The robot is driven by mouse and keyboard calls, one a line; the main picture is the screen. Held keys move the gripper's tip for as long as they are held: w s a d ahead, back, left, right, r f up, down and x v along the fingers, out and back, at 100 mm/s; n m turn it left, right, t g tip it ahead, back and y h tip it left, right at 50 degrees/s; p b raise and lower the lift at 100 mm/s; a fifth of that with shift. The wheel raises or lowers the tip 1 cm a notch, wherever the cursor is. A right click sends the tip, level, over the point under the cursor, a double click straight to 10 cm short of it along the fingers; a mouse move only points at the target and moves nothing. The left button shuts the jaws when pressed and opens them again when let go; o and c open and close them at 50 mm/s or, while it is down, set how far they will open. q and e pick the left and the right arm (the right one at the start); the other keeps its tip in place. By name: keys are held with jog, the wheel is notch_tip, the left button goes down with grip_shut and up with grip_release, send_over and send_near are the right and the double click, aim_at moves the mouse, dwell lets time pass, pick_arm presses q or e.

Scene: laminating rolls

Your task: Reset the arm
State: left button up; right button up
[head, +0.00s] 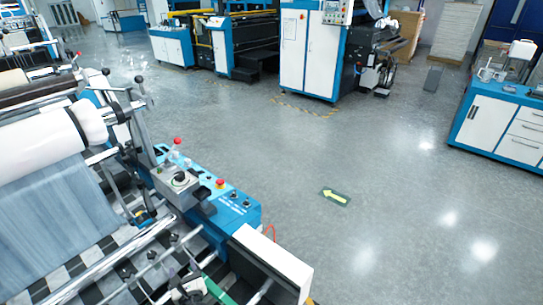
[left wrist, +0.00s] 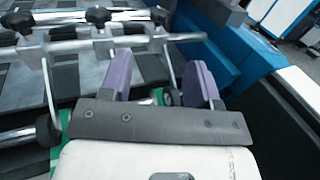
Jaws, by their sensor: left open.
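My left gripper (left wrist: 160,80) is open, with two purple finger pads apart and nothing between them in the left wrist view. It hangs over the metal rods (left wrist: 100,42) and black knobs (left wrist: 98,15) of the laminating machine. In the head view only a small part of my left gripper (head: 186,276) shows at the bottom edge, low beside the machine's front rollers. My right gripper is in neither view.
The laminating machine holds a white roll (head: 40,142) and grey-blue film (head: 55,205). Its blue control panel (head: 232,208) has buttons and red knobs. A white-and-blue cabinet (head: 490,122) stands at right, other machines (head: 310,50) at the back.

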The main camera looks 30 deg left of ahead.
pick_arm(q)
jog(key=s+d+r+n+g+h, duration=0.2)
jog(key=d+n+h, duration=0.4)
jog(key=n, duration=0.4)
jog(key=s+d+r+n+g+h, duration=0.15)
jog(key=d+n+h, duration=0.25)
jog(key=d+n, duration=0.55)
jog(key=s+d+r+n+h, duration=0.15)
jog(key=s+d+h, duration=0.25)
jog(key=s+d, duration=0.4)
jog(key=s+f+n+g+h, duration=0.15)
jog(key=s+f+g, duration=0.3)
jog(key=s, duration=0.75)
notch_tip(320, 180, up, 20)
jog(key=t+p, duration=0.1)
jog(key=p, duration=2)
jog(key=shift+w+d, duration=0.2)
jog(key=shift+w, duration=0.05)
jog(key=shift+r+n+y, duration=0.1)
jog(key=shift+n+y, duration=0.15)
